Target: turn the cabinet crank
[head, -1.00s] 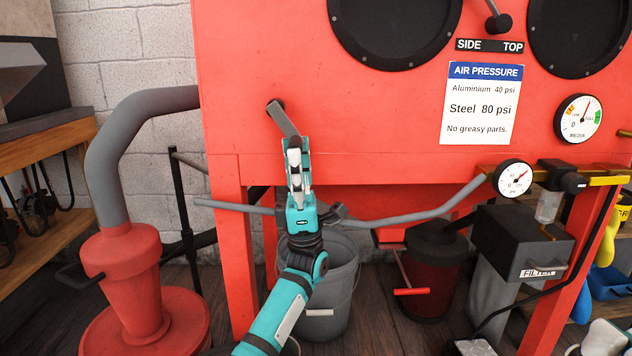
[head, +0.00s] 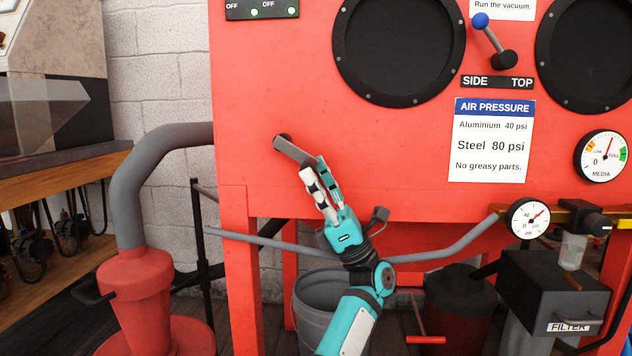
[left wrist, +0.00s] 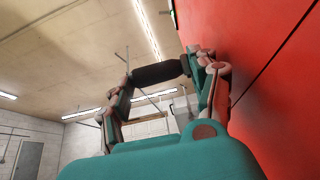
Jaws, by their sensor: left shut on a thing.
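The cabinet crank (head: 291,149) is a short grey arm on the red cabinet's front, at its left side. It slants down to the right from a dark pivot. My left gripper (head: 315,169) is at the arm's lower end, reaching up from below, and is shut on the crank handle. In the left wrist view the dark cylindrical handle (left wrist: 156,73) lies across between the fingers. In the head view the fingers mostly hide the handle. My right gripper does not show.
The red cabinet (head: 260,90) fills the middle, with round black ports above. A grey bent pipe (head: 410,275) runs just beyond my left wrist. A grey bucket (head: 310,310) stands below. A grey hose (head: 135,180) and a red canister (head: 135,290) are at left.

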